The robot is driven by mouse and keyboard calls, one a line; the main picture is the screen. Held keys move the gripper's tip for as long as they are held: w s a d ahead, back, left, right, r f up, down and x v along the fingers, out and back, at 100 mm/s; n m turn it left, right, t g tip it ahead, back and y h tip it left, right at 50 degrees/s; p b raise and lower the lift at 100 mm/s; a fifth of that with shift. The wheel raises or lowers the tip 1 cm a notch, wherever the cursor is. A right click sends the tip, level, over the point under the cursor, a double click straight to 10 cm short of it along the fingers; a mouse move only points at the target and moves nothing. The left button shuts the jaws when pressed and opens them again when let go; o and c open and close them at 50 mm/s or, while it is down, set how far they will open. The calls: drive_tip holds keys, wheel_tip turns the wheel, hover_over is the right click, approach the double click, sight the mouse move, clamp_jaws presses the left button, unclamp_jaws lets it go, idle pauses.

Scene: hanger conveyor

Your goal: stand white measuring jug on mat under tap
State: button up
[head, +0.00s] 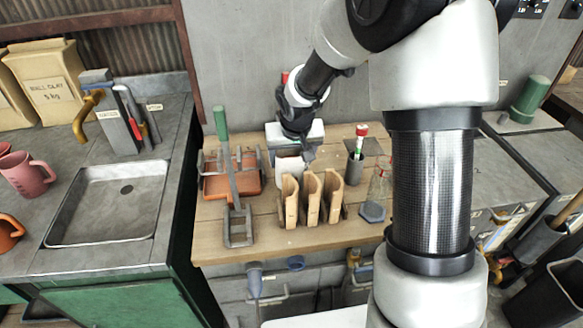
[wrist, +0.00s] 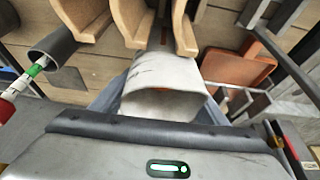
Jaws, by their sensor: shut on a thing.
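The white measuring jug (head: 291,171) is at the back of the wooden table, behind the wooden dividers. My gripper (head: 296,152) is shut on it from above and behind. In the wrist view the jug (wrist: 165,82) fills the space between the fingers, and its lower side is partly hidden by the gripper body. I cannot tell whether the jug touches the table. A brass-coloured tap (head: 86,117) stands on the grey counter at the left, beside the sink basin. I cannot make out a mat under it.
Upright wooden dividers (head: 312,198) stand close in front of the jug. An orange tray (head: 245,183) in a rack and a green-handled tool (head: 222,125) are to its left. A sink basin (head: 110,205) and pink mugs (head: 25,175) are on the left counter. A gap separates table and counter.

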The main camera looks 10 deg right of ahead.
drive_tip(key=shift+f, duration=1.65)
drive_tip(key=shift+f+b, duration=0.2)
drive_tip(key=shift+b, duration=0.2)
drive_tip(key=o, duration=1.6)
